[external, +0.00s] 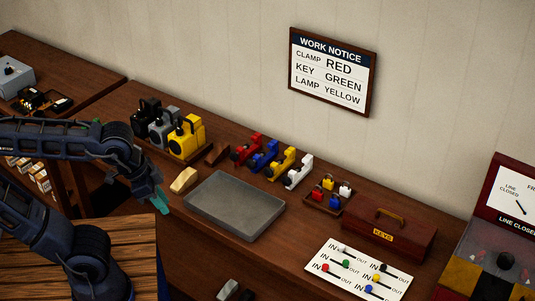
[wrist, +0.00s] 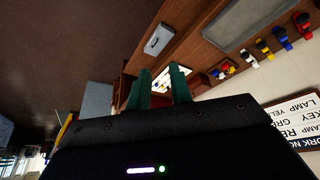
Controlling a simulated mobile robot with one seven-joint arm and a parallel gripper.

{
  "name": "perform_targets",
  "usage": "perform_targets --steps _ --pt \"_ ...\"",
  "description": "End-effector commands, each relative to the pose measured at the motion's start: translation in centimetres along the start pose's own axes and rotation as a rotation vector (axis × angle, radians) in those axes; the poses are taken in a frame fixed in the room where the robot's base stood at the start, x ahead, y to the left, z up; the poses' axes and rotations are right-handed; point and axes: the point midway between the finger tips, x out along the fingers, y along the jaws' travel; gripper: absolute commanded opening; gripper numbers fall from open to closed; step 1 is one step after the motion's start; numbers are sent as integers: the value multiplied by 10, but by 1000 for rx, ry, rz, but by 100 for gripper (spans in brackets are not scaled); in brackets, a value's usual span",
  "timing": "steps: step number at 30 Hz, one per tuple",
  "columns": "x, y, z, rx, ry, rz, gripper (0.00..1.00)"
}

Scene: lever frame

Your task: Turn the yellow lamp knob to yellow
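The yellow lamp (external: 187,137) stands upright at the right end of a row of lamps on the bench, in the external view. A dark round part shows on its front; its knob and setting are too small to read. My gripper (external: 161,200) hangs in front of the bench, below and left of the yellow lamp and clear of it. In the wrist view its two teal fingers (wrist: 160,86) stand apart with nothing between them, so it is open. I cannot make out the yellow lamp in the wrist view.
A grey lamp (external: 162,128) and a black lamp (external: 145,116) stand left of the yellow one. The wall notice (external: 332,72) reads LAMP YELLOW.

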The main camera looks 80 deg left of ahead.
Motion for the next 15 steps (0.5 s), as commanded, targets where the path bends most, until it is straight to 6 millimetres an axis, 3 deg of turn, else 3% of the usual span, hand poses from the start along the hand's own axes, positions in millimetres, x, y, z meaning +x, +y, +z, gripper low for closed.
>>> perform_targets --steps 1,4,11,15 --pt "0 -3 -4 -4 -4 0 31" --pt "2 -12 -17 -10 -16 3 49" --pt "12 -60 -64 -26 -46 23 49" --pt "20 -100 -89 -37 -56 33 49"
